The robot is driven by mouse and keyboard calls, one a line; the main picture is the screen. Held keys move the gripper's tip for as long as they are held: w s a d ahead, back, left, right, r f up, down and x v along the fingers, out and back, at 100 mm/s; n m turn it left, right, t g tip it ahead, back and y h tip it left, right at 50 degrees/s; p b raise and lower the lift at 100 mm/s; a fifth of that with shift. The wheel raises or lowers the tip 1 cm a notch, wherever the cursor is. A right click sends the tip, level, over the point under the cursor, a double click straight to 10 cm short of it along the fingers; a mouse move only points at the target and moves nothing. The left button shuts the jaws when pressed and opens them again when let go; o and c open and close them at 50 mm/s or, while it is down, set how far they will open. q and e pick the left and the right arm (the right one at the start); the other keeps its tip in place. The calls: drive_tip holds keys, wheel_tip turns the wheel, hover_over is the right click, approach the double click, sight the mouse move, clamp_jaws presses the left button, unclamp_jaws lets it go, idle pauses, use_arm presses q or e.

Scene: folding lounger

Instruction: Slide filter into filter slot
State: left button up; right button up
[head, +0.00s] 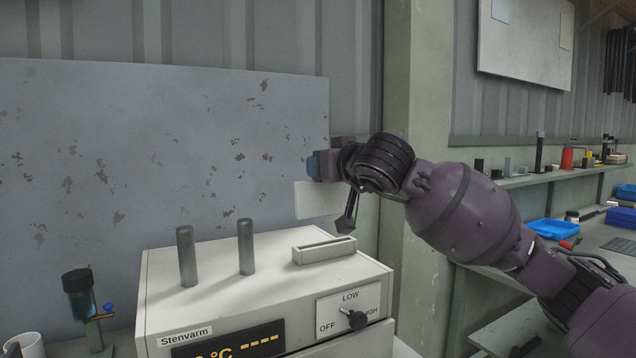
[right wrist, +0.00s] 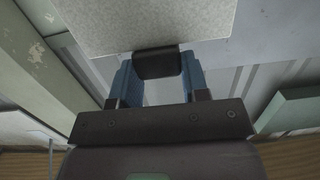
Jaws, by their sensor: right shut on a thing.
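The filter (head: 316,202) is a pale, flat rectangular panel, held upright with its lower edge apart from the filter slot. The filter also fills the top of the right wrist view (right wrist: 150,22), with a black tab (right wrist: 157,63) on its edge. My right gripper (head: 314,166) is shut on the filter; its blue fingers show on both sides of the tab in the right wrist view (right wrist: 157,80). The filter slot (head: 325,254) is a raised, light frame with a dark narrow opening on top of the white device (head: 220,290). In the head view the slot appears below the filter. My left gripper is out of view.
Two grey posts (head: 187,257) (head: 246,247) stand on the device, left of the slot. A knob (head: 354,319) is on its front. A dark-capped bottle (head: 79,292) stands at left. A worn grey panel (head: 160,150) stands behind; a cluttered shelf (head: 540,177) is at right.

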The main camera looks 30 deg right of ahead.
sight(328, 205)
drive_tip(key=shift+d+f+b, duration=0.2)
drive_tip(key=shift+f+b, duration=0.35)
drive_tip(key=shift+f, duration=0.7)
drive_tip(key=shift+d+f+b, duration=0.2)
drive_tip(key=shift+f+b, duration=0.35)
drive_tip(key=shift+f, duration=0.65)
drive_tip(key=shift+f+b, duration=0.4)
drive_tip(key=shift+f, duration=0.6)
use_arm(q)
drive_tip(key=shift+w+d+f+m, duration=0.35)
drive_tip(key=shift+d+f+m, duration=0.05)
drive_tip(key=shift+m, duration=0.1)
use_arm(e)
drive_tip(key=shift+f, duration=0.35)
drive_tip(key=shift+t, duration=0.3)
